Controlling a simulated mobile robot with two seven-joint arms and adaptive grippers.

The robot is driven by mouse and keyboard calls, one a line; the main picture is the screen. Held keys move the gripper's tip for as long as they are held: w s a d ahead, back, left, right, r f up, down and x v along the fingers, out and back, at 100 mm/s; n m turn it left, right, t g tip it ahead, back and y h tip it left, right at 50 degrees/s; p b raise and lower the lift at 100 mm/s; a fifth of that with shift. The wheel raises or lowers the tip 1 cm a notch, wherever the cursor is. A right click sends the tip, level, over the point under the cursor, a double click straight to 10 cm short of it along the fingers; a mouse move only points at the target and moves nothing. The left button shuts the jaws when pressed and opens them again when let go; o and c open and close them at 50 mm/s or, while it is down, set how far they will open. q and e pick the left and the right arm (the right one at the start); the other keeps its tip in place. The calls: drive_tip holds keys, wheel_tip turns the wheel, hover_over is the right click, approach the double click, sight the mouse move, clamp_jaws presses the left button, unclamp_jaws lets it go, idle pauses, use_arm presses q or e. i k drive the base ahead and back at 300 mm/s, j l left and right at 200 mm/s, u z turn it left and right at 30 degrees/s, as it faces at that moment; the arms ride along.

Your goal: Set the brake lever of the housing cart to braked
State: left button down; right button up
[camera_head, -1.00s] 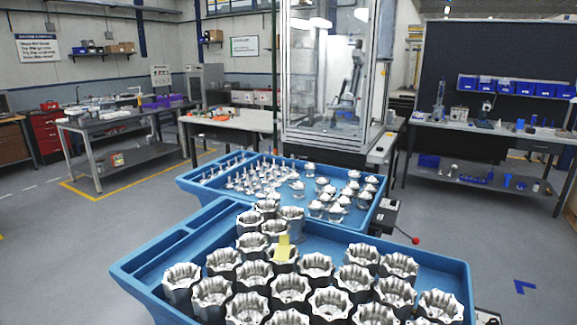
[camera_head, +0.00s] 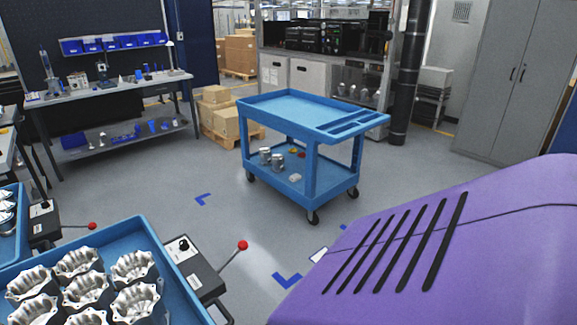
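The housing cart (camera_head: 150,232) is a blue tray cart at the lower left, holding several silver machined housings (camera_head: 83,290). A grey and black brake box (camera_head: 196,268) is on its right side. From the box a thin brake lever (camera_head: 231,257) slants up and to the right, ending in a red ball knob (camera_head: 243,245). I cannot read from this view which setting the lever is in. Neither gripper shows.
Another blue cart's lever with a red knob (camera_head: 93,226) shows at far left. A blue two-shelf cart (camera_head: 290,107) stands ahead on open grey floor. A workbench (camera_head: 110,92) is behind at left. A slotted purple surface fills the lower right; its owner is unclear.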

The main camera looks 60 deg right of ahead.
sight(243, 244)
drive_tip(key=z, duration=1.55)
drive_tip(key=i+l, duration=0.15)
drive_tip(key=l, duration=0.25)
drive_tip(key=i+l, duration=0.15)
drive_tip(key=l, duration=0.2)
drive_tip(key=i+l, duration=0.1)
drive_tip(key=l, duration=0.3)
drive_tip(key=i+l, duration=0.15)
drive_tip(key=l, duration=0.2)
drive_tip(key=z, duration=0.05)
